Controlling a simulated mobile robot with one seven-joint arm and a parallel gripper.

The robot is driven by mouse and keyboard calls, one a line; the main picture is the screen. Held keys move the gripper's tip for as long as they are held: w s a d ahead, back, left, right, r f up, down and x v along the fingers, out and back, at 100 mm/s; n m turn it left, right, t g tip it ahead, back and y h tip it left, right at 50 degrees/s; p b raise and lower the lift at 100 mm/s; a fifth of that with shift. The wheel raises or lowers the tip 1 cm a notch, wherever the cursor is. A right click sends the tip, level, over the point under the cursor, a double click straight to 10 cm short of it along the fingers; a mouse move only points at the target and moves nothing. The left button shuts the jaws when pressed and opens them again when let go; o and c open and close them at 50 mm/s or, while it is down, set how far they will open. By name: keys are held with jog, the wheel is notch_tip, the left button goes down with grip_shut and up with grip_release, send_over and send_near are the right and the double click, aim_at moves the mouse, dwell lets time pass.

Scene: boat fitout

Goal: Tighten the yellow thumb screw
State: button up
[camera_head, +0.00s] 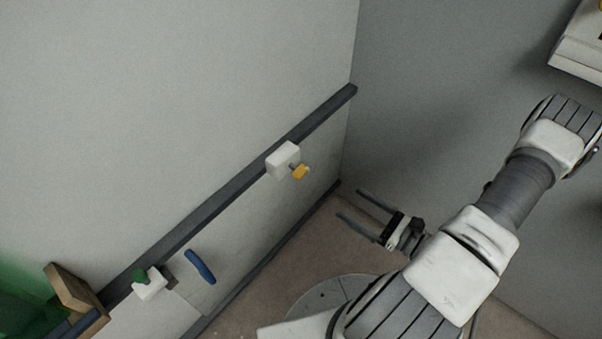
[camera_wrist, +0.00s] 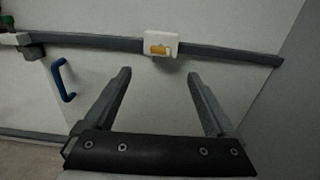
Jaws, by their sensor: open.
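The yellow thumb screw (camera_head: 300,172) sticks out of a white block (camera_head: 283,159) on the dark rail of the left wall. In the wrist view the screw (camera_wrist: 159,49) shows on the front of the white block (camera_wrist: 161,38), its flat head lying roughly level. My gripper (camera_head: 360,204) is open and empty, to the right of the screw in the head view and apart from it. In the wrist view the fingers of my gripper (camera_wrist: 160,72) point toward the wall, and the screw shows beyond the tips, roughly between them.
The dark rail (camera_head: 225,190) runs along the wall. A blue handle (camera_head: 200,267) is below it. A second white block (camera_head: 150,284) with a green knob (camera_head: 140,275) sits further left, beside a wooden piece (camera_head: 77,294). A grey wall (camera_head: 440,100) closes the right side.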

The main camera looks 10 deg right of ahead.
aim_at(301, 171)
jog(key=b+x, duration=0.2)
jog(key=x, duration=1.5)
jog(key=shift+w+f+b, duration=0.15)
jog(key=shift+w+b, duration=0.1)
jog(key=shift+b, duration=0.15)
jog(key=c, duration=1.4)
jog(key=shift+m, duration=0.3)
